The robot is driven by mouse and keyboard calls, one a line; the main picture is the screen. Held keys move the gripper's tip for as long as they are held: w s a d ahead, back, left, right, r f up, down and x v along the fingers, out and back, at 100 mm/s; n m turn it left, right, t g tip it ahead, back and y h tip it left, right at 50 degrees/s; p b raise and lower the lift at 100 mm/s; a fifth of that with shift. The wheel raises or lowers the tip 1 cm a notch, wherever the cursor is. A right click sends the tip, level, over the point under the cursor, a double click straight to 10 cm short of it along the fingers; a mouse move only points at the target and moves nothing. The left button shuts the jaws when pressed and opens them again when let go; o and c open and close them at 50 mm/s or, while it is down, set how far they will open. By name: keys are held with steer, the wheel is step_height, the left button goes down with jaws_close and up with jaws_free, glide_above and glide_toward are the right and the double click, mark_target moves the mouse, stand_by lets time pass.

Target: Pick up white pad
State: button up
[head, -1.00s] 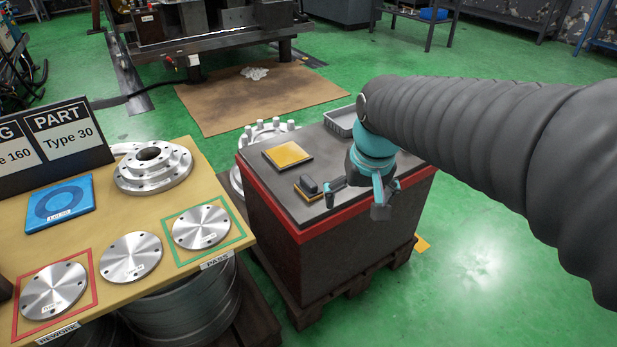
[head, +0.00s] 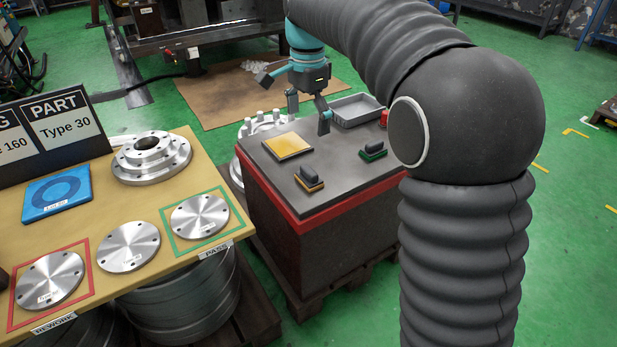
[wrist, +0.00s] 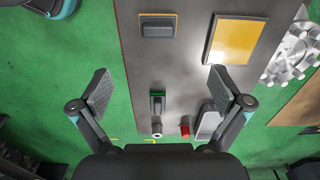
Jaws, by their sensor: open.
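I cannot make out a pad that is clearly white. Two dark-handled pads lie on the dark bench top: an orange-edged pad (head: 310,180) near the front and a green-edged pad (head: 373,150) to its right. In the wrist view the orange-edged pad (wrist: 158,27) is at the top and the green-edged pad (wrist: 157,101) lower down. A small pale round-ended item (wrist: 157,130) stands just below the green one; my arm hides that spot in the head view. My gripper (head: 295,101) is open and empty, above the bench's back edge.
On the bench top (head: 340,170) lie a yellow plate (head: 289,145), a grey tray (head: 357,110) and a red item (head: 384,118). A flanged metal part (head: 265,128) stands behind. A table (head: 110,205) with metal discs is at left. The bench's middle is clear.

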steer(key=b, duration=0.2)
glide_above(307, 171)
steer(key=shift+m, duration=0.3)
steer(key=f, duration=0.8)
steer(key=shift+w+d+f, duration=0.1)
steer(key=shift+w+f, duration=0.15)
steer(key=shift+f, duration=0.1)
steer(key=shift+s+f+b, duration=0.15)
steer(key=shift+f+b, duration=0.1)
steer(key=shift+f, duration=1.05)
steer(key=shift+s+f+b, duration=0.1)
steer(key=shift+f+b, duration=0.15)
steer(key=shift+f, duration=1.05)
steer(key=shift+c, duration=0.3)
steer(key=c, duration=1.2)
steer(key=shift+f, duration=0.1)
steer(key=c, duration=0.3)
steer(key=shift+c, duration=0.2)
